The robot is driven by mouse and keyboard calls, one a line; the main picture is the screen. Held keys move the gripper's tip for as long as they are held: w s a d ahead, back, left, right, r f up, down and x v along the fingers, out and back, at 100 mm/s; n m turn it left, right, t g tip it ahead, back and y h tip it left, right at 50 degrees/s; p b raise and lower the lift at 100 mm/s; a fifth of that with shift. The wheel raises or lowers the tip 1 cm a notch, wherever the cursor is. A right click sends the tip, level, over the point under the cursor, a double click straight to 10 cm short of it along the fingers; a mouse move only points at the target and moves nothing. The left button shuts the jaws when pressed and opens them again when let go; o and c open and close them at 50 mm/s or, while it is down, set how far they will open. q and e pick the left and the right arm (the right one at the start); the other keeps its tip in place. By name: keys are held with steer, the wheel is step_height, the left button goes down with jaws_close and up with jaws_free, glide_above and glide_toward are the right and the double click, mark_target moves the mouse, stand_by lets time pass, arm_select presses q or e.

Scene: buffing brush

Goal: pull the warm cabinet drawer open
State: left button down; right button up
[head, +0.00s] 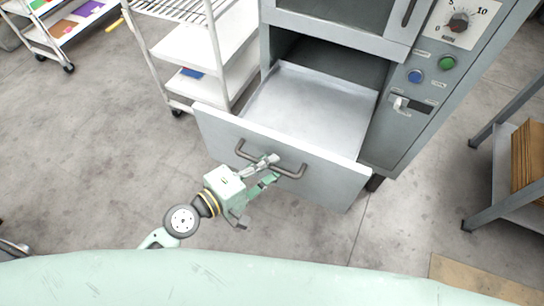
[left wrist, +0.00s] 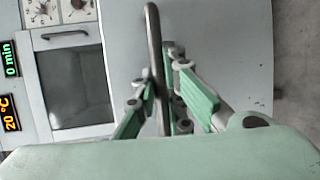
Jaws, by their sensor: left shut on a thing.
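The grey warm cabinet (head: 405,135) stands at the upper right in the head view. Its drawer (head: 315,105) is pulled well out, and its empty metal floor shows. The dark bar handle (head: 290,172) runs across the drawer front (head: 225,130). My left gripper (head: 268,168) is at the handle's middle, shut on it. In the left wrist view the handle (left wrist: 154,50) passes between the two green fingers of my left gripper (left wrist: 160,105). The right gripper does not show in either view.
A white wire-shelf cart (head: 215,75) stands left of the cabinet. A rack (head: 505,180) with brown boards is at the right edge. Another cart (head: 60,30) is at the upper left. The concrete floor left of the drawer is clear.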

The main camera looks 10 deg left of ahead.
arm_select(q)
steer(key=c, duration=1.8)
jaws_free()
steer(key=shift+v, duration=6.05)
steer(key=s+a+f+m+g+y, duration=0.1)
steer(key=s+a+f+y, duration=0.15)
steer(key=f, duration=0.75)
steer(key=s+a+f+m+g+y, duration=0.15)
steer(key=a+f, duration=0.25)
steer(key=f, duration=0.6)
steer(key=s+a+f+m+g+y, duration=0.1)
steer(key=a+f+g+y, duration=0.15)
steer(key=f, duration=0.75)
steer(key=s+f+m+g+y, duration=0.1)
steer(key=s+f+m+g, duration=0.1)
steer(key=s+f, duration=0.4)
steer(key=s+f+m+g+y, duration=0.1)
steer(key=s+f+m+g, duration=0.1)
steer(key=s+f+m, duration=0.2)
steer(key=s+f+m+g+y, duration=0.2)
steer(key=s+f+m, duration=0.2)
steer(key=s+f, duration=0.6)
steer(key=shift+s+a+p, duration=0.2)
steer(key=shift+a+p, duration=0.15)
steer(key=shift+p, duration=0.05)
